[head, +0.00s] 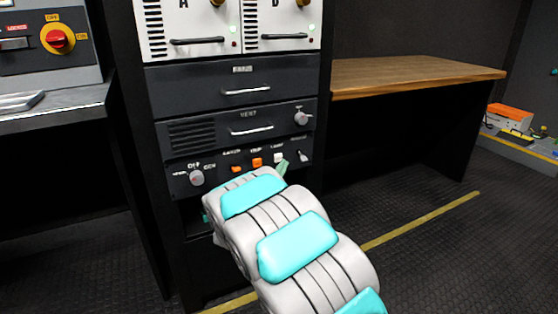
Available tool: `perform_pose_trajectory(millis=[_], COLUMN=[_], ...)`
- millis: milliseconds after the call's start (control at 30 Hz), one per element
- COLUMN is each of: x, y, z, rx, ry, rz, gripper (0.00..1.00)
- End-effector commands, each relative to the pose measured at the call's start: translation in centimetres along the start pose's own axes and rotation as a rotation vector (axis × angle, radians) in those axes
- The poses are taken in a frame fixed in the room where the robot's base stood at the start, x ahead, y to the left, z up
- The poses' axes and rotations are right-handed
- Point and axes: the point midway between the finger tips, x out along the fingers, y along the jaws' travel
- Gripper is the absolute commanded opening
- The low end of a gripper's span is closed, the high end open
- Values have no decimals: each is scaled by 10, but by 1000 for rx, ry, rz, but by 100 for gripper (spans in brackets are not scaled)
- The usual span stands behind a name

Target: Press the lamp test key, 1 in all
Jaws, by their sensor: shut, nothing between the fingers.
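The lower panel (215,178) of the rack carries a short row of small keys with labels too small to read surely. Two keys are orange, one on the left (236,168) and one in the middle (257,162). The third, on the right, is a pale key (278,157), and its label may read LAMP. My gripper (283,166) shows only as a small greenish tip just below and right of the pale key; it is shut and empty. My arm hides most of it. I cannot tell whether the tip touches the key.
A rotary knob (196,178) sits left of the keys and a small toggle (303,156) right of them. Above are a vent panel (215,130) with a knob and a drawer (205,87) with a handle. A wooden desk (420,72) stands right; a console (60,90) stands left.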

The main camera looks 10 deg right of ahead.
Motion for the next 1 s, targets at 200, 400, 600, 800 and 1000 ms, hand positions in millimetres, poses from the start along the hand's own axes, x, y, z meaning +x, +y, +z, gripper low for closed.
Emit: perform_pose_trajectory(millis=[200,400,600,800,1000], x=[-12,-24,-34,-34,-34], y=[9,19,25,25,25], z=[-7,-16,-24,-24,-24], rx=[0,2,0,0,0], ry=[1,2,0,0,0], rz=[-1,0,0,0,0], gripper=[0,0,0,0,0])
